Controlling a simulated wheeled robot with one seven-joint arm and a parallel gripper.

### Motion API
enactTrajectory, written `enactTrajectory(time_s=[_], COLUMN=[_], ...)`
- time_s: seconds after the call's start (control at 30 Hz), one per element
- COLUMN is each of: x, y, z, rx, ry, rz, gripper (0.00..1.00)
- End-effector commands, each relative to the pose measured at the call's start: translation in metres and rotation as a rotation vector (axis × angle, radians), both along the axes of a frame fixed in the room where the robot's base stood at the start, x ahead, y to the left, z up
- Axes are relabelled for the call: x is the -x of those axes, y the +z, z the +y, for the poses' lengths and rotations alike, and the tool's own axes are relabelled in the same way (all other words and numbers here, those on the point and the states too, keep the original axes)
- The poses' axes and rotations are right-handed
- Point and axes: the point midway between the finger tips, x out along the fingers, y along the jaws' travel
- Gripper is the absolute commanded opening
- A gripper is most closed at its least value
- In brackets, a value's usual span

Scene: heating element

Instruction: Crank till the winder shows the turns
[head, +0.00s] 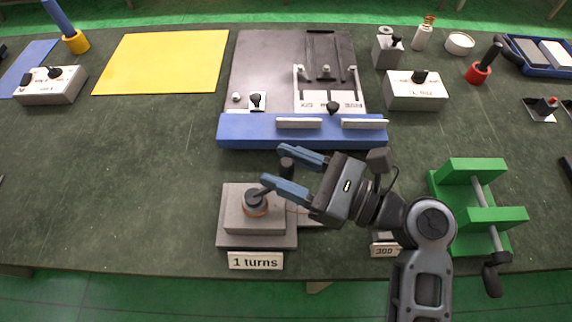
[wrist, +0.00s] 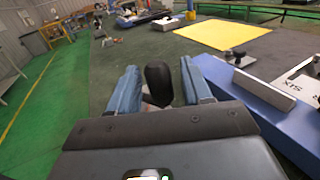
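The winder (head: 235,222) is a grey block on a darker base near the table's front edge. It has a dark hub with copper-coloured wire around it and a crank arm. A label (head: 255,261) in front of it reads "1 turns". The crank's dark upright knob (head: 287,165) stands at the right of the hub. My gripper (head: 274,165) is open, with one blue finger on each side of the knob. In the wrist view the knob (wrist: 158,78) is between the fingers, with narrow gaps visible on both sides.
A blue-edged plate fixture (head: 235,131) lies just behind my gripper. A green stand (head: 475,168) with a rod and crank is at the right. A second label (head: 384,251), reading "300", is partly hidden by my arm. The table left of the winder is clear.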

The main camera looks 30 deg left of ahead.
Motion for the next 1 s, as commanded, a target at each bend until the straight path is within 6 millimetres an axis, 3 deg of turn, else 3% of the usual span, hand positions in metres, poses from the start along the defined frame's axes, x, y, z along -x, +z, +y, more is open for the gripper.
enactTrajectory(time_s=[0.27,0.7,1.0], x=[-0.001,-0.008,-0.009], y=[0.0,-0.001,0.0], z=[-0.005,-0.068,-0.078], rx=[0.0,0.0,0.0], ry=[0.0,-0.001,0.001], rz=[0.0,0.0,0.0], gripper=[0.49,0.49,0.49])
